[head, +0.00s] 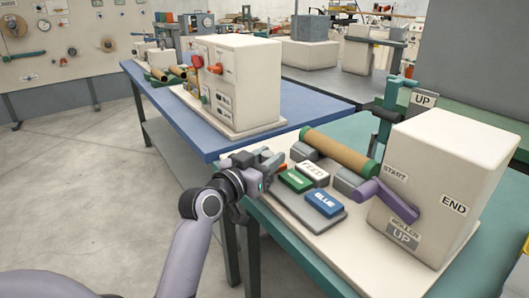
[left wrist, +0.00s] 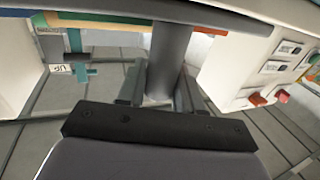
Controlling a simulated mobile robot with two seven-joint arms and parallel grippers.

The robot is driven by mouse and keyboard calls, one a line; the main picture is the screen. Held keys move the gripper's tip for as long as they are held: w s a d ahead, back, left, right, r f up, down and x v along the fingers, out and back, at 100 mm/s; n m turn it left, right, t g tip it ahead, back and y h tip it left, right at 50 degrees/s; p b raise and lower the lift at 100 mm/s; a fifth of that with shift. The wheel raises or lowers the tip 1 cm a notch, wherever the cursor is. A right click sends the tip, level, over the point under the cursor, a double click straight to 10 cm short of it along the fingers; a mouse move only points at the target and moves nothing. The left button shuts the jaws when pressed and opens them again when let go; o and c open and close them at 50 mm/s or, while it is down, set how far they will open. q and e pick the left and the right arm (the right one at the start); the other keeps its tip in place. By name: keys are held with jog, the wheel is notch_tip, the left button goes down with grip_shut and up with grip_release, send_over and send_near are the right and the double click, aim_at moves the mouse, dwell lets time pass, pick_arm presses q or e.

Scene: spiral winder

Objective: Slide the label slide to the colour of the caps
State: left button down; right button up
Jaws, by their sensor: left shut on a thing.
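The winder carries a brown tube (head: 340,152) with green caps at its ends, one cap (head: 373,170) nearest the cream housing. In front of it are a green label block (head: 296,180), a blue block (head: 324,203) marked BLUE and a white block (head: 312,172) marked FEED. Which part is the label slide is unclear. My left gripper (head: 270,163) is at the left edge of the winder, beside the green block. In the left wrist view its fingers (left wrist: 160,95) are shut on a grey post (left wrist: 165,65), below a wide grey bar. An orange-red tip shows beside the fingers. My right gripper is out of view.
The cream housing (head: 440,175) with START, END and ROLLER UP labels and a purple crank (head: 385,200) stands right. A teal post (head: 390,110) stands behind it. A blue table (head: 305,105) with another cream machine (head: 240,80) is behind left. Floor is clear at left.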

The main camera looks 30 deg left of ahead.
pick_arm(q)
jog(key=c, duration=0.9)
grip_release()
jog(key=shift+o, duration=0.2)
jog(key=shift+s+a, duration=0.2)
jog(key=shift+s, duration=1.6)
jog(key=shift+s+a, duration=0.15)
jog(key=shift+s, duration=1.65)
